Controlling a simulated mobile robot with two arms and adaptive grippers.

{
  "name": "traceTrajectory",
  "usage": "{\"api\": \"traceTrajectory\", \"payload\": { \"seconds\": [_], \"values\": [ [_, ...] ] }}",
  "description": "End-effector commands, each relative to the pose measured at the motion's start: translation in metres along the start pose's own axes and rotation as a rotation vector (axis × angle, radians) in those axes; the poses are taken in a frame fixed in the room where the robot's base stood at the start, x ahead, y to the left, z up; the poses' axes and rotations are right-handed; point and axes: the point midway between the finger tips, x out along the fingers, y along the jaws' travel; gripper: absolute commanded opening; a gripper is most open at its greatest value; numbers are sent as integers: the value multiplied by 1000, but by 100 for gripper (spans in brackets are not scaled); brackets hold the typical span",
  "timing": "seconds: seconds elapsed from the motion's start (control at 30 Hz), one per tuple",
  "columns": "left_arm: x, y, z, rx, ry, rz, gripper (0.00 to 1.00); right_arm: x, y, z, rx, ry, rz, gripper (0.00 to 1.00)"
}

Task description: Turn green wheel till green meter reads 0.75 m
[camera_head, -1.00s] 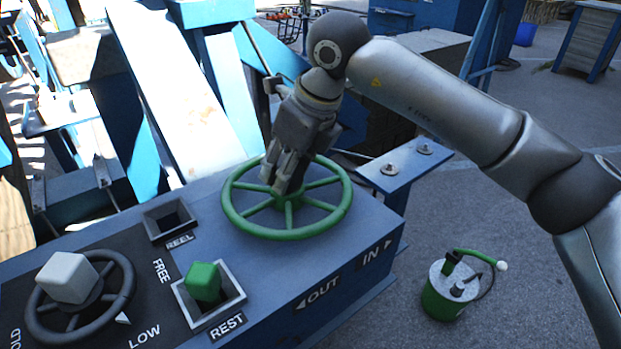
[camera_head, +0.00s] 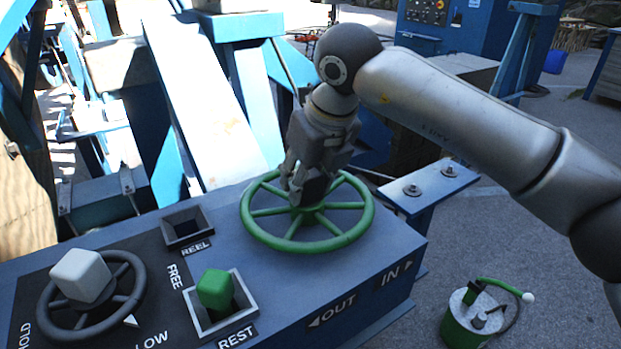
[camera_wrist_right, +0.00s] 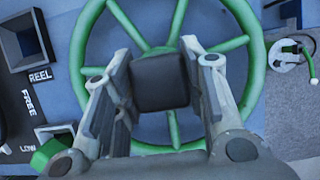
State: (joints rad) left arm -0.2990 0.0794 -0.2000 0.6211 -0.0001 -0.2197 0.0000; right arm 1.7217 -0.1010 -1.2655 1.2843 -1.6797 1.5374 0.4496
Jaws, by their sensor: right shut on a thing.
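The green wheel (camera_head: 360,222), a spoked ring, lies flat on top of the blue console (camera_head: 290,285). It also shows in the right wrist view (camera_wrist_right: 80,62). My right gripper (camera_head: 305,188) reaches down over the wheel's centre. In the right wrist view its fingers (camera_wrist_right: 156,62) are shut on a dark square block (camera_wrist_right: 160,84) at the hub. The fingers hide part of the hub and spokes. No green meter with a readable value shows. My left gripper is not in view.
A black wheel (camera_head: 138,300) with a white cube knob (camera_head: 80,275) is at the left of the console. A green block (camera_head: 214,288) sits in the REST socket. The REEL socket (camera_head: 186,226) looks empty. A green can (camera_head: 470,318) stands on the ground at right.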

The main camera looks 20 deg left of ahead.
Motion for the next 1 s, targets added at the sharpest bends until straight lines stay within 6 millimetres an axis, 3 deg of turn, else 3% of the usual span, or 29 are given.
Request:
{"api": "traceTrajectory", "payload": {
  "seconds": [0.1,0.13,0.3,0.67,0.77,1.0],
  "values": [
    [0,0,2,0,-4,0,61,-1,0,1,1,-2,1,0],
    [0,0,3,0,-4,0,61,-1,0,1,1,-2,1,40],
    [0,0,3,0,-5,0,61,-1,0,0,0,-2,0,61],
    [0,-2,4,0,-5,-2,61,-4,-1,0,0,-1,0,61],
    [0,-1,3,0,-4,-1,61,-16,-1,1,0,-3,-2,61],
    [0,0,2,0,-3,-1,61,-66,-1,1,-1,-4,-3,61]
  ]
}}
